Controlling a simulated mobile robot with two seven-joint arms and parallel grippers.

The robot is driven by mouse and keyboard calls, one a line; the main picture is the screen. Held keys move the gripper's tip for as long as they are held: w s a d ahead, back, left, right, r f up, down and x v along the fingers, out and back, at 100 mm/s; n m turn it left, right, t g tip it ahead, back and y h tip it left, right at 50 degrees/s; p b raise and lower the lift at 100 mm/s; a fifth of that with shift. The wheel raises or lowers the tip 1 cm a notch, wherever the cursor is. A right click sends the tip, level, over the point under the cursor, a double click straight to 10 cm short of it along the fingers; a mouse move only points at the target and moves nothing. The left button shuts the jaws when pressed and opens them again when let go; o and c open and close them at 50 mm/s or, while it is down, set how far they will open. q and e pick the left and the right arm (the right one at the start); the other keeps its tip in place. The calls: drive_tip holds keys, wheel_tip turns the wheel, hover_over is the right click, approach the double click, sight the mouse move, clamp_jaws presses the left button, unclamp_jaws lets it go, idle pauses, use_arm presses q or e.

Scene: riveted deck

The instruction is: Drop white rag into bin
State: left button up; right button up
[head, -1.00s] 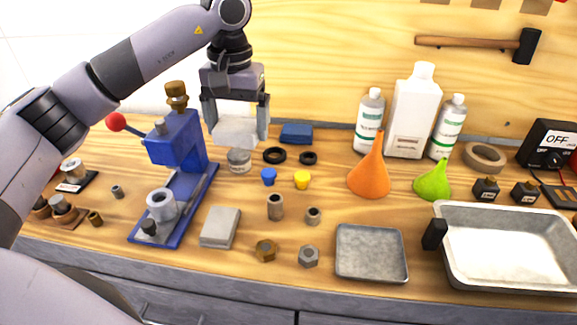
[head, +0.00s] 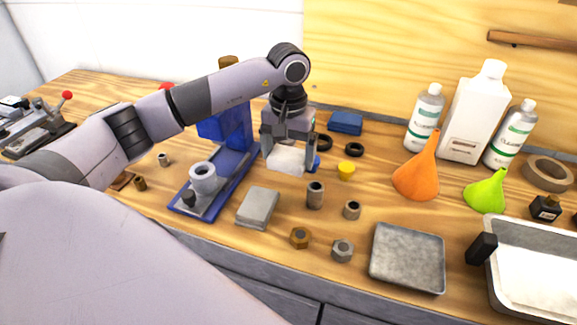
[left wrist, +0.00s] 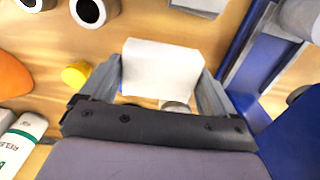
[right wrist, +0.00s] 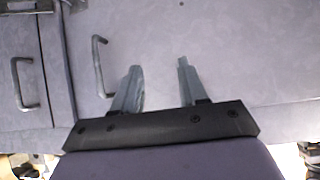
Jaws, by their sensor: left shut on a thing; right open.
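The white rag (head: 286,160) is a folded white piece held between the fingers of my left gripper (head: 287,157), above the bench beside the blue press. It also shows in the left wrist view (left wrist: 161,70), gripped between both fingertips. My right gripper (right wrist: 157,88) is open and empty in the right wrist view, facing grey drawer fronts. It does not show in the head view. I see no bin that I can make out in these frames.
The blue press (head: 222,150) stands just left of my left gripper. Nuts, sleeves, a grey block (head: 258,207) and a small grey tray (head: 407,258) lie near the front edge. An orange funnel (head: 416,172), bottles (head: 474,115) and a large metal tray (head: 535,270) stand to the right.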

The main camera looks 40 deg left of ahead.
sight(288, 180)
use_arm(q)
wheel_tip(288, 180, down, 4)
drive_tip(key=shift+f, duration=0.25)
drive_tip(key=shift+f, duration=0.25)
drive_tip(key=o, duration=0.7)
drive_tip(key=shift+r, duration=0.1)
drive_tip(key=shift+c, duration=0.2)
